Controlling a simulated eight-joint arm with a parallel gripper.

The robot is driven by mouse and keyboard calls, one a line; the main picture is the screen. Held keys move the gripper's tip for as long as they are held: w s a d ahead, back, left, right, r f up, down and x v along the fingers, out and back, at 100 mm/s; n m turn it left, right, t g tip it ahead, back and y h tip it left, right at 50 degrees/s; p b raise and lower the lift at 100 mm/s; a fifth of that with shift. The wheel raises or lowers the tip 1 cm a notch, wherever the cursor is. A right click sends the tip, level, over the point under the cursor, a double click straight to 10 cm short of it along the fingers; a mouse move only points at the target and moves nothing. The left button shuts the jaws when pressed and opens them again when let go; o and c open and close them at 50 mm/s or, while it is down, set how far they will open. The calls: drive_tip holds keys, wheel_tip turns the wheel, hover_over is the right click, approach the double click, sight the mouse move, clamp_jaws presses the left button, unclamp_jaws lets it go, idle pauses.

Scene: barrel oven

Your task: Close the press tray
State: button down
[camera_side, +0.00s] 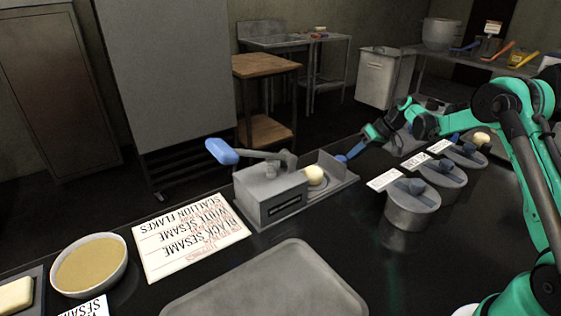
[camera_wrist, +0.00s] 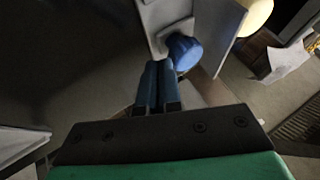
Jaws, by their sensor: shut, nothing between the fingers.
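The grey press (camera_side: 270,196) stands on the dark counter, with a blue-ended lever (camera_side: 221,151) on top. Its tray (camera_side: 343,180) is slid out to the right, with a pale dough ball (camera_side: 315,175) on it. A blue knob (camera_side: 342,158) is on the tray's outer end. My gripper (camera_side: 352,153) is shut and empty, just right of the knob. In the wrist view, the closed fingers (camera_wrist: 159,66) are beside the blue knob (camera_wrist: 184,52), at its lower left. I cannot tell whether they touch it. The dough (camera_wrist: 256,14) is partly cut off at the top.
Several lidded round containers (camera_side: 410,210) with labels stand right of the tray. A printed card (camera_side: 190,236), a bowl (camera_side: 90,266) and a large grey tray (camera_side: 268,284) lie left and in front. The counter between press and containers is clear.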

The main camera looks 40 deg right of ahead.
sight(317, 179)
drive_tip(key=a, duration=1.3)
drive_tip(key=d, duration=0.4)
drive_tip(key=shift+s+d, duration=0.35)
drive_tip(key=v, duration=0.9)
drive_tip(key=s+a+r+h, duration=0.1)
drive_tip(key=s+a+h, duration=0.1)
drive_tip(key=s+a, duration=0.4)
drive_tip(key=s+a+r+n+t+h, duration=0.1)
drive_tip(key=s+a+r+h, duration=0.1)
drive_tip(key=s+a, duration=0.4)
drive_tip(key=a, duration=0.2)
drive_tip(key=shift+a+r+t+h, duration=0.3)
drive_tip(key=shift+a+h, duration=0.1)
